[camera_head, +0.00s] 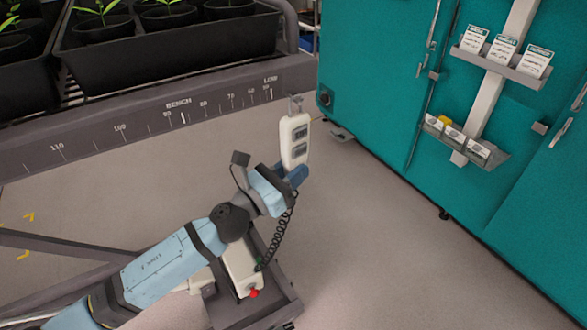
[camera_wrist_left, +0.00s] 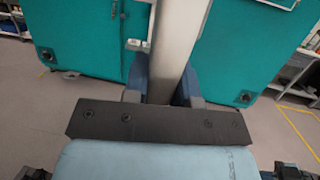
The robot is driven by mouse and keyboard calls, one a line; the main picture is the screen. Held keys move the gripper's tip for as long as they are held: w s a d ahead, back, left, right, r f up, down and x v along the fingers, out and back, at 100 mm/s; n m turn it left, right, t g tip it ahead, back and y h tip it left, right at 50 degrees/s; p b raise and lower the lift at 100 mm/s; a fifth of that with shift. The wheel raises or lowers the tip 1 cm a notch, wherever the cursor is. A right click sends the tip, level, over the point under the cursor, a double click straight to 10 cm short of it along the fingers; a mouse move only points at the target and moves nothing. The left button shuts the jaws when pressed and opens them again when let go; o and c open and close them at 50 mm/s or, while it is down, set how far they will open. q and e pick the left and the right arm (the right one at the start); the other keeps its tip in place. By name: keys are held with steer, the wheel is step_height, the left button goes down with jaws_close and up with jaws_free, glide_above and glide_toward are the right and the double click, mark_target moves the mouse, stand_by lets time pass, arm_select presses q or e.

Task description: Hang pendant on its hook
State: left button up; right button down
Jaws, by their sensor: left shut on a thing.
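The pendant (camera_head: 295,138) is a white handheld box with two dark displays. It is upright, close to the right end of the bench's grey front rail. My left gripper (camera_head: 289,176) is shut on its lower end. A small grey hook (camera_head: 295,103) shows right at the pendant's top, by the rail's end; I cannot tell whether the pendant is on it or just in front of it. In the left wrist view the pendant (camera_wrist_left: 174,45) is a pale upright bar between the fingers of my left gripper (camera_wrist_left: 160,88). My right gripper is not in view.
The bench rail (camera_head: 150,122) carries a printed scale; black trays (camera_head: 165,45) with potted seedlings stand above it. A teal cabinet (camera_head: 385,75) with label holders stands at right. A black coiled cord (camera_head: 281,236) hangs below the gripper. Floor between bench and cabinet is clear.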

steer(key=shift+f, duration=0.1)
arm_select(q)
steer(key=o, duration=1.2)
